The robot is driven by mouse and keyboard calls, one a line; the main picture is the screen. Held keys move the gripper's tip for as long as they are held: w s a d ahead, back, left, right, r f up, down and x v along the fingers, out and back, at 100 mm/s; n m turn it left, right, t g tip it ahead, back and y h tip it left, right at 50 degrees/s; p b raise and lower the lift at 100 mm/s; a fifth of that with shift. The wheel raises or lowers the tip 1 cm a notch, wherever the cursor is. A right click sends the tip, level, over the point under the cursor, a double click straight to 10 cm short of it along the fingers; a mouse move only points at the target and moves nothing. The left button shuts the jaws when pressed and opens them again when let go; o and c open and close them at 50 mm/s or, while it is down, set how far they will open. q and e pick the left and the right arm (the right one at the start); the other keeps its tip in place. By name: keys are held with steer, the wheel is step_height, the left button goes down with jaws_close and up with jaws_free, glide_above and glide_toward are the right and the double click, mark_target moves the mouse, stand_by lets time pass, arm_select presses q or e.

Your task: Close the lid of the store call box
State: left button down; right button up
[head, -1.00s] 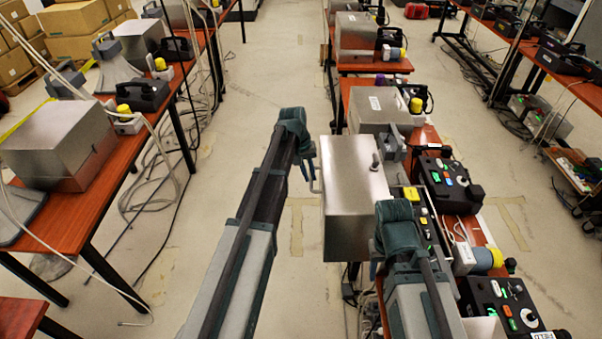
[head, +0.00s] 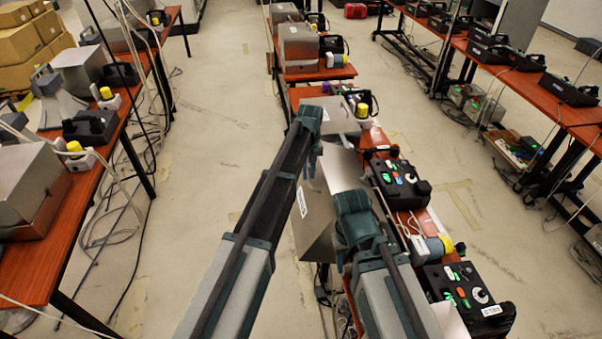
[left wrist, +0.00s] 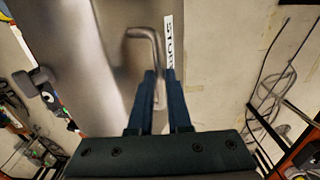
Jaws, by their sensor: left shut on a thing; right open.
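The store call box has a grey metal lid (head: 342,168) that stands tilted, with a white label (head: 302,202) on its left face. My left gripper (head: 311,170) is at the lid's upper left. In the left wrist view, my left gripper (left wrist: 160,78) is shut on the lid's bent metal handle (left wrist: 148,36), beside the partly readable label (left wrist: 168,40). My right gripper (head: 345,258) is open and empty in front of the lid's near side. The box's control panel is hidden behind the lid and my right arm. I cannot tell how wide the lid's gap is.
A black control box (head: 398,183) and a second one (head: 468,297) stand to the right on the orange table. A grey cylinder with a yellow end (head: 432,247) and white cables lie between them. Another metal box (head: 328,113) stands just behind.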

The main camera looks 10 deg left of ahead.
arm_select(q)
steer(key=shift+d, duration=0.3)
steer(key=c, duration=0.9)
jaws_free()
steer(key=shift+d+f, duration=0.1)
steer(key=shift+f, duration=0.05)
steer(key=shift+o, duration=0.2)
steer(key=shift+r, duration=0.2)
steer(key=shift+w+a+r+p, duration=0.1)
steer(key=shift+a+r+p, duration=0.1)
steer(key=shift+r+p, duration=0.35)
step_height(320, 180, up, 6)
steer(key=p, duration=0.6)
steer(key=shift+r, duration=0.1)
